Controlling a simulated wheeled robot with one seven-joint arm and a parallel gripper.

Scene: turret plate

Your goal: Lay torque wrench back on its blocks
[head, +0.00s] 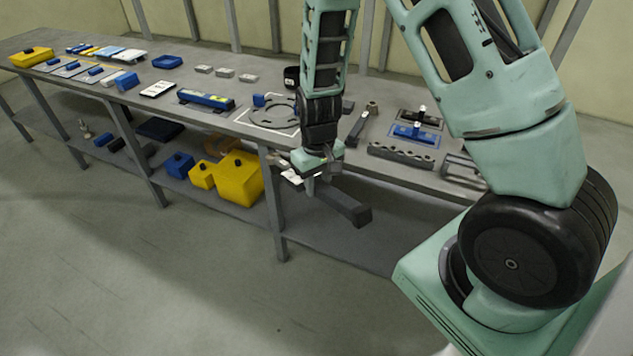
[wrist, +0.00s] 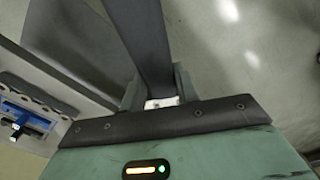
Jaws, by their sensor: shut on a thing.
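My gripper (head: 318,182) is at the front edge of the bench, pointing down. It is shut on a long dark grey bar, which I take to be the torque wrench (head: 345,207). The bar sticks out towards the lower right, over the floor in front of the bench. In the wrist view the torque wrench (wrist: 146,40) runs up from between the fingers (wrist: 158,88) to the top edge. Its held part is mostly hidden by the gripper. Which blocks belong to it I cannot tell; several small light grey blocks (head: 225,72) stand on the bench top.
The long bench (head: 215,112) carries a ring-shaped plate (head: 273,113), a tool with a metal head (head: 361,123), a dark rail with holes (head: 401,154) and a blue fixture (head: 414,133). Yellow boxes (head: 236,180) stand on the lower shelf. The floor in front is clear.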

